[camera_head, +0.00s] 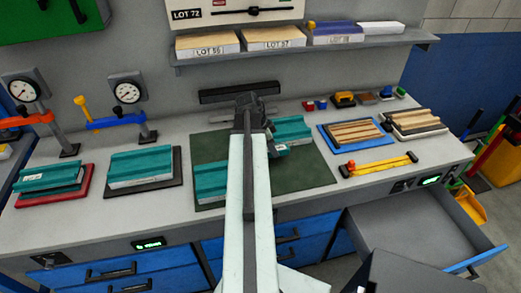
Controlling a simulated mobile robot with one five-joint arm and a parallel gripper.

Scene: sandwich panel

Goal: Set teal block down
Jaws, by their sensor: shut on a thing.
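My gripper (270,139) is over the dark green mat (300,173) on the grey bench, with its jaws shut on a ridged teal block (293,130) to its right. My arm and gripper hide that block's left end. I cannot tell whether the block touches the mat or is just above it. Another teal block (211,181) lies on the mat's front left, partly hidden behind my white arm. Two more teal blocks sit at the left, one on a black plate (178,166) and one on a red plate (83,192).
Dial gauges (127,92) on stands rise behind the left blocks. A blue tray (326,138) with wooden strips and a yellow tool (378,165) lie right of the mat. A drawer (415,235) stands open at the front right. The mat's right front is clear.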

